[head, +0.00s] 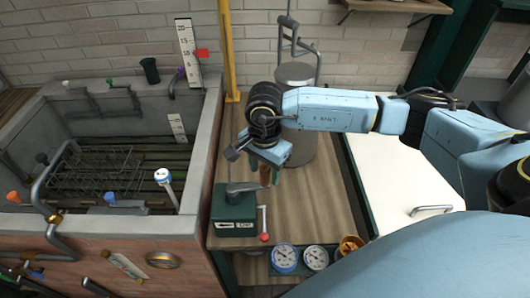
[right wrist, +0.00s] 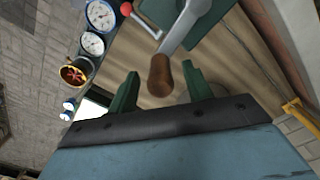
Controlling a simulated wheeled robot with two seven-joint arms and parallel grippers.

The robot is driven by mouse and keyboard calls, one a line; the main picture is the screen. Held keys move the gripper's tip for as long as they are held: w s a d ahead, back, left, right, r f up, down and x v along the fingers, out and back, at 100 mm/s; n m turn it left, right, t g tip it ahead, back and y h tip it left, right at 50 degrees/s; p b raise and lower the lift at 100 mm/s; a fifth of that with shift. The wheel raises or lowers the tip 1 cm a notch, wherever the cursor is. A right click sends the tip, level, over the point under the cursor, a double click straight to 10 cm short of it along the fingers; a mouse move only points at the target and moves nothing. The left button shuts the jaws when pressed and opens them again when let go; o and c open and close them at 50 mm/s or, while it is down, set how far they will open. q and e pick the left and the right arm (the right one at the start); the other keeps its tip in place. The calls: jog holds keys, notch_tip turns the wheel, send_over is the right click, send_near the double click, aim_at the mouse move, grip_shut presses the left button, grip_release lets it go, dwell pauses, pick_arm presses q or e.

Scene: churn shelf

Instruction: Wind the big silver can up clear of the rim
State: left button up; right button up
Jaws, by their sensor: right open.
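The big silver can (head: 296,76) stands upright at the back of the wooden counter, partly hidden behind my right arm. A grey metal handle rises above its lid. A green winch box (head: 235,212) sits on the counter in front, with a grey crank arm on top that also shows in the right wrist view (right wrist: 186,28). The crank ends in a brown wooden grip (right wrist: 160,75). My right gripper (head: 265,178) is open above the counter. In the right wrist view its green fingers stand on either side of the wooden grip, with gaps visible. My left gripper is out of view.
A lever with a red ball (head: 264,237) is beside the winch box. Two dials (head: 285,258) and a small orange cup (head: 350,245) are at the counter's front. A concrete trough (head: 208,150) with a wire rack lies left, beside a yellow post (head: 228,50).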

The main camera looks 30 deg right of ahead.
jog(key=shift+f, duration=0.8)
jog(key=shift+c, duration=0.3)
